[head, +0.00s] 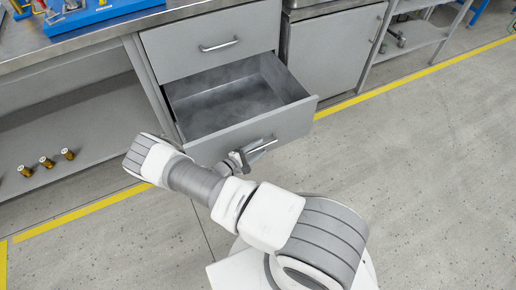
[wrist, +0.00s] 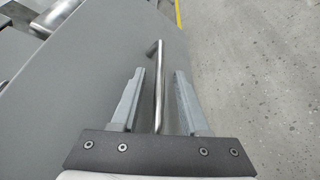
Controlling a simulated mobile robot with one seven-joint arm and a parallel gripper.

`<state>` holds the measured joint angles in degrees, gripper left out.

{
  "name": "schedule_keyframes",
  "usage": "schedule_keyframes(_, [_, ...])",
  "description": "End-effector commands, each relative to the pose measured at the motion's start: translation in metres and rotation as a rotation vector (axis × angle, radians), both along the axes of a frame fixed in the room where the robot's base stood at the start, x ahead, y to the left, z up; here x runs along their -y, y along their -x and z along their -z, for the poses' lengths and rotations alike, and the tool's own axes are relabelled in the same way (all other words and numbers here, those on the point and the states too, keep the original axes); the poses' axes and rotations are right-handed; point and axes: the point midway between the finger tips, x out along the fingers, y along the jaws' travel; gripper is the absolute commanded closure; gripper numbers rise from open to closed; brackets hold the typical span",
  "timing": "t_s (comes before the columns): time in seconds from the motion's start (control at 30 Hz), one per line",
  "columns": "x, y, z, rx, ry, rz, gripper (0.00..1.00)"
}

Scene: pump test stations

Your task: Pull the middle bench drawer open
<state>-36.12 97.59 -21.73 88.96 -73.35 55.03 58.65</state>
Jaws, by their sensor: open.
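The middle bench drawer (head: 290,122) stands pulled well out of the grey bench in the head view, and its empty inside shows. Its front panel also fills the left of the wrist view (wrist: 75,95). Its metal bar handle (head: 263,146) runs across the front. In the wrist view the handle (wrist: 160,75) lies between the two fingers of my gripper (wrist: 161,95), with a gap to each finger. My gripper (head: 240,159) is open around the handle at the drawer front.
A closed drawer (head: 205,40) with its own handle sits above. A closed cabinet door (head: 335,50) is to the right. Several brass fittings (head: 47,162) stand on the lower shelf at left. The floor (head: 430,160) at right is clear.

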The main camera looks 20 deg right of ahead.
Motion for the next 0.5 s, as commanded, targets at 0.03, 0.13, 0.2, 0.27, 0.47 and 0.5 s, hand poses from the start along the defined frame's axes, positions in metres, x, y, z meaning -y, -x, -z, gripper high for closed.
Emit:
schedule_keyframes(0.03, [0.0, 0.0, 0.0, 0.0, 0.001, 0.001, 0.55])
schedule_keyframes(0.13, [-0.003, 0.001, -0.002, 0.0, 0.0, 0.0, 0.55])
schedule_keyframes(0.2, [-0.01, 0.003, -0.004, 0.0, 0.0, -0.001, 0.55])
schedule_keyframes(0.27, [-0.018, 0.006, -0.006, 0.001, 0.0, -0.003, 0.55])
schedule_keyframes(0.47, [-0.061, 0.022, -0.017, 0.0, -0.001, -0.004, 0.55])
schedule_keyframes(0.5, [-0.07, 0.026, -0.019, 0.001, -0.001, -0.004, 0.55])
